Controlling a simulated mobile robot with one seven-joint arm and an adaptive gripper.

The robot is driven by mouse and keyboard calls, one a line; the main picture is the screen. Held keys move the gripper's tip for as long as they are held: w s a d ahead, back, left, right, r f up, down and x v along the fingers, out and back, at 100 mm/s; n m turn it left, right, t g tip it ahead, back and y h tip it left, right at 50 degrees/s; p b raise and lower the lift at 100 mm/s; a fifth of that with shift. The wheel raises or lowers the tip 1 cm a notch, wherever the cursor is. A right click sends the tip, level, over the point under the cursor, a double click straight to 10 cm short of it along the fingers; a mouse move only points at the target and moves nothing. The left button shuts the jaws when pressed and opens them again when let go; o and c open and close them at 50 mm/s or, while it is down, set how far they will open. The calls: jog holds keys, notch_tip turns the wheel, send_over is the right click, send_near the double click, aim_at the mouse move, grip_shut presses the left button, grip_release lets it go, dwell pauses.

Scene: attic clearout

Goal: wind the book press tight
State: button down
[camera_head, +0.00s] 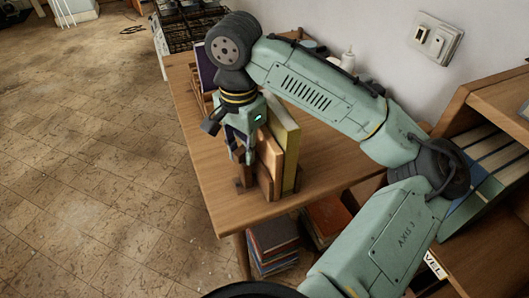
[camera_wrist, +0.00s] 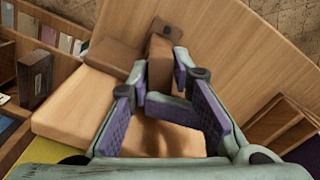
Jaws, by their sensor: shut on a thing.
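What appears to be the wooden book press (camera_head: 268,150) stands upright near the front of the table, with tan boards and brown blocks at its foot. A yellow-green book or board (camera_head: 287,150) stands against its right side. My gripper (camera_head: 241,150) points down at the press's left side. In the wrist view its purple-padded fingers (camera_wrist: 160,68) are shut on a brown wooden piece (camera_wrist: 160,48), which looks like part of the press. A broad tan board (camera_wrist: 70,112) lies beside the fingers. The fingers and arm hide much of the press, so its tightness cannot be seen.
The wooden table (camera_head: 335,160) is bare right of the press. A rack with card-like items (camera_wrist: 50,38) shows in the wrist view. Stacked books (camera_head: 274,243) sit below the table. A bookshelf (camera_head: 490,98) stands at right, near my arm. The floor at left is mostly clear.

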dwell(0.3)
jog(key=shift+r+m+p, duration=0.1)
jog(key=shift+m+p, duration=0.5)
jog(key=shift+m, duration=0.1)
jog(key=m+p, duration=0.2)
jog(key=m, duration=0.1)
jog(key=shift+f, duration=0.2)
jog(key=c, duration=1.4)
grip_release()
jog(key=shift+c, duration=0.2)
jog(key=shift+r, duration=0.15)
notch_tip(320, 180, up, 5)
jog(key=p, duration=0.5)
jog(key=shift+r, duration=1.4)
